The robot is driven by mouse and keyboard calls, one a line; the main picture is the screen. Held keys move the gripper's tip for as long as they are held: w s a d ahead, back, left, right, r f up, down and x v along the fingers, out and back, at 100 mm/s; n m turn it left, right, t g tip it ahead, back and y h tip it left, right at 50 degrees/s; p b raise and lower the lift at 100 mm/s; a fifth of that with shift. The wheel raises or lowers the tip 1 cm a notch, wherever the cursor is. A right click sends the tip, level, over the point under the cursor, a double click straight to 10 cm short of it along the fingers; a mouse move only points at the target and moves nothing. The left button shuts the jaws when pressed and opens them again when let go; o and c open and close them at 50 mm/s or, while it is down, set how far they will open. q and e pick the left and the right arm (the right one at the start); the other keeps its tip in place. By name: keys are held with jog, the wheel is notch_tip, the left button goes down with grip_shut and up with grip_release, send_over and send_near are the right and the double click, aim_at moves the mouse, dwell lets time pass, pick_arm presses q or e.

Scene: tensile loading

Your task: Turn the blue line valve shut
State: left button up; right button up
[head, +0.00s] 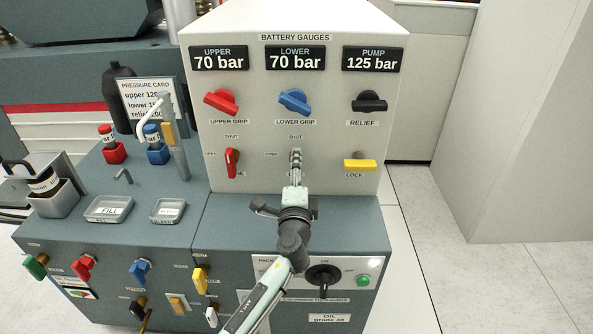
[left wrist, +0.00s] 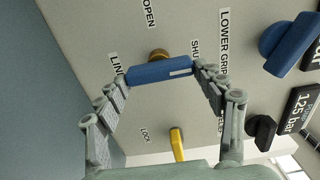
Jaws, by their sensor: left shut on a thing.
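The blue line valve handle (left wrist: 160,70) sits on the pale panel, on a brass stem. In the left wrist view it lies between my left gripper's fingers (left wrist: 161,74), one finger at each end. The end with a white mark lies toward the SHUT label (left wrist: 195,50); the OPEN label (left wrist: 149,13) is off to its side. In the head view my left gripper (head: 295,157) is at the valve below the SHUT label and mostly hides the handle. My right gripper is not in view.
The red line valve (head: 231,162) is to the left and the yellow LOCK handle (head: 360,163) to the right. The blue lower grip knob (head: 294,101) is just above. Gauges read upper 70 bar, lower 70 bar and pump 125 bar.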

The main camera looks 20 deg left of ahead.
pick_arm(q)
jog(key=o, duration=0.9)
jog(key=shift+w+r, duration=0.1)
jog(key=shift+r, duration=0.05)
jog(key=shift+o, duration=1.2)
